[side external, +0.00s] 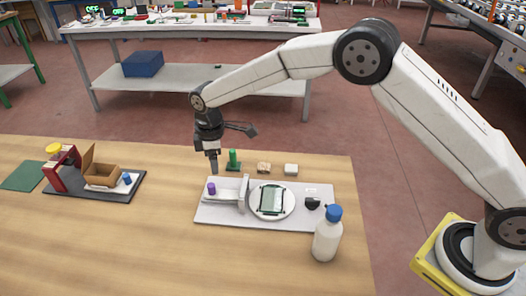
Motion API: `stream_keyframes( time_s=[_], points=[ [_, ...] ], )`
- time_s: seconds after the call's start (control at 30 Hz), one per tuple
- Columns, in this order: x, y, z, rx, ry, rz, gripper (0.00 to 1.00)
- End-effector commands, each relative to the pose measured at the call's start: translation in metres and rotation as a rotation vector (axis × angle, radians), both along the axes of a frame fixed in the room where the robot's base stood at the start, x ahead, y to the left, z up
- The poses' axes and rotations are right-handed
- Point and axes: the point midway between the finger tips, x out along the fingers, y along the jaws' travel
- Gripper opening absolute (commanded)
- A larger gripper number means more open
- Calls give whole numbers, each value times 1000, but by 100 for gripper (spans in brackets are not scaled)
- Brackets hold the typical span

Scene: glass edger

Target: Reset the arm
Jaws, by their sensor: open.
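My arm reaches from the right over the wooden table, and my gripper (213,164) hangs pointing down near the back left corner of a light grey base plate (220,217). The gripper is open and I see nothing in it. The jaw gap is too small to make out from this side. On the plate sit a round white disc (287,207) with a dark-edged glass pane (271,201), a white raised fence (243,193), a purple knob (211,189) and a small black part (313,203).
A white bottle with a blue cap (327,240) stands at the plate's front right. Behind the plate are a green piece (233,160), a tan block (264,168) and a whitish block (291,170). A dark tray (68,188) with a cardboard box (101,175) is left. The front-left table is clear.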

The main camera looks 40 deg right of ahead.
Motion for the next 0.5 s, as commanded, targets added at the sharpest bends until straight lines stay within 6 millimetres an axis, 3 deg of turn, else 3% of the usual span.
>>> stream_keyframes(
  time_s=[0.27, 0.5],
  points=[
    [-28, -48, 24, 18, -37, -208, 65],
    [-66, -89, 39, 38, -70, -400, 65]
  ],
)
